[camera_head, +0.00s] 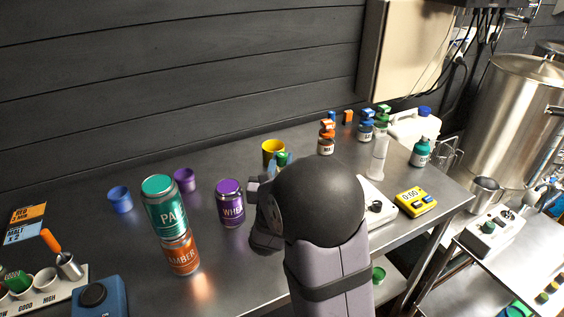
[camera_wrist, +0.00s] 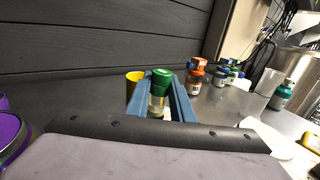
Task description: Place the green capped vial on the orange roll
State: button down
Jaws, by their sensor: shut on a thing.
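The green capped vial (camera_wrist: 158,92) stands upright between the blue fingers of my gripper (camera_wrist: 160,103) in the wrist view, and my gripper is shut on it. In the head view only part of its green cap (camera_head: 284,158) shows beside my dark wrist, which hides the rest. A yellow cylinder (camera_head: 272,148) stands just behind my gripper and also shows left of the vial in the wrist view (camera_wrist: 132,80). I cannot make out an orange roll for certain; a small orange block (camera_head: 347,117) lies at the back, near the wall.
An orange-capped bottle (camera_head: 326,138) and several other bottles stand at the back right. A purple can (camera_head: 230,203) is left of my gripper. A teal can (camera_head: 164,205) is stacked on an orange can (camera_head: 182,254). Blue (camera_head: 120,200) and purple (camera_head: 184,180) cylinders stand behind them.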

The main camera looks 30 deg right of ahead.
jog(key=shift+f, duration=0.2)
jog(key=c, duration=1.6)
grip_release()
jog(key=shift+o, duration=0.2)
jog(key=shift+r, duration=0.25)
jog(key=b+v, duration=0.6)
jog(key=v, duration=0.1)
jog(key=shift+s+b, duration=0.2)
jog(key=shift+b, duration=0.2)
jog(key=shift+a, duration=0.15)
